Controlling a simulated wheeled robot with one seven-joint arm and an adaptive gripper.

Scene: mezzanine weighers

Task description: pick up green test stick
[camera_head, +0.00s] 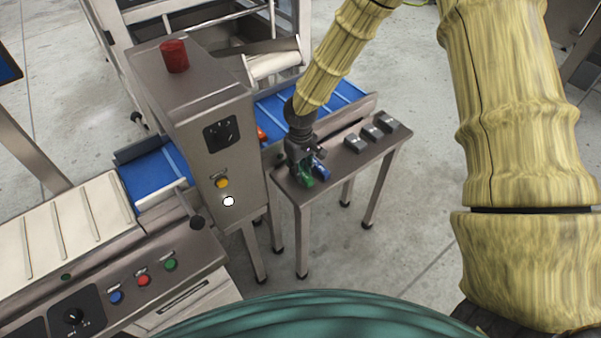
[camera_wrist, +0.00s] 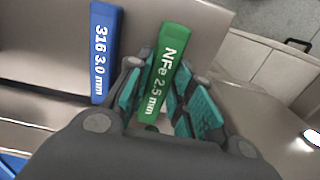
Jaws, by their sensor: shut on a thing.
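The green test stick (camera_wrist: 167,68), marked "NFe 2.5 mm", is between the teal pads of my gripper (camera_wrist: 163,105) in the wrist view. My gripper is shut on it near its lower end. The stick also shows in the head view (camera_head: 305,180), below my gripper (camera_head: 304,168) at the small metal table. The frames do not clearly show whether the stick touches the tabletop. A blue test stick (camera_wrist: 104,50), marked "316 3.0 mm", lies just left of it in the wrist view; it also shows in the head view (camera_head: 320,169).
The small metal table (camera_head: 335,160) holds several dark grey blocks (camera_head: 371,132) to the right of my gripper. A metal detector housing (camera_head: 220,140) with a red beacon (camera_head: 174,56) stands to the left, over a blue conveyor belt (camera_head: 152,176). The floor right of the table is clear.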

